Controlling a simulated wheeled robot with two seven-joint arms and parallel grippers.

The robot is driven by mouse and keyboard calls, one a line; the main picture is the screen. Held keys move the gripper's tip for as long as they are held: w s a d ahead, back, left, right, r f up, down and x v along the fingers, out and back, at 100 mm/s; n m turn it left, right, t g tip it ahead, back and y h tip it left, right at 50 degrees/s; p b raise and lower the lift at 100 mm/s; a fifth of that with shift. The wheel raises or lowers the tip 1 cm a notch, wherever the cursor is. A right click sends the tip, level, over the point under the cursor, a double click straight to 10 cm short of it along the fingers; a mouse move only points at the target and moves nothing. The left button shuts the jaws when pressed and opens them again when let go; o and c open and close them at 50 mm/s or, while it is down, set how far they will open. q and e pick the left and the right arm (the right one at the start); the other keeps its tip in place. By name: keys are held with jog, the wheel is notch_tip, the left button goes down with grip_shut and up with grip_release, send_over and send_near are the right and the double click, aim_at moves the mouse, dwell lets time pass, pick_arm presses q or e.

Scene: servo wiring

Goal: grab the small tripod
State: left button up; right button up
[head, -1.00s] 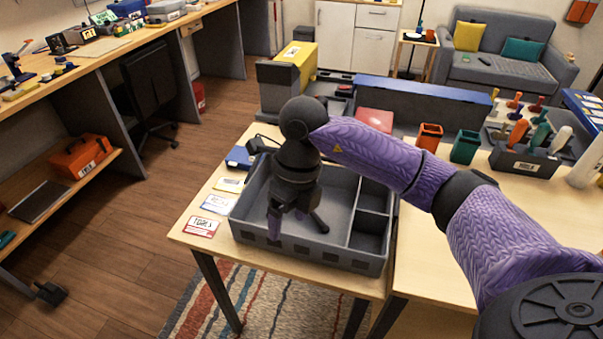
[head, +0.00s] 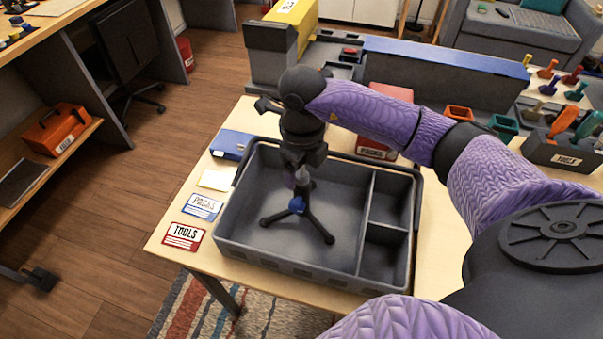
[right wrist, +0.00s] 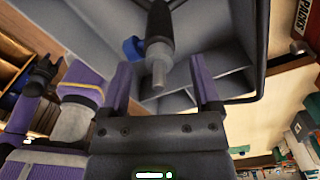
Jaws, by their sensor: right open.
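The small tripod (head: 299,204) stands upright on spread black legs in the large left compartment of the grey tray (head: 290,264). It has a blue knob and a grey upper post. My right gripper (head: 299,181) is right above it, pointing down, and hides its top in the head view. In the right wrist view the tripod's post (right wrist: 159,50) lies between the lines of the two purple fingers (right wrist: 161,85), with a gap on each side. The fingers are open and do not grip it. My left gripper does not show clearly.
The tray's walls and right-hand dividers surround the tripod. Left of it lie a red TOOLS card (head: 182,237), a blue-edged card (head: 202,207) and a blue box (head: 231,144). A red box (head: 377,150) stands behind the tray. The tray's two smaller right compartments look empty.

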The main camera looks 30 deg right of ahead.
jog(key=shift+f, duration=0.8)
jog(key=shift+c, duration=0.2)
grip_shut()
jog(key=shift+r, duration=0.1)
dwell(0.5)
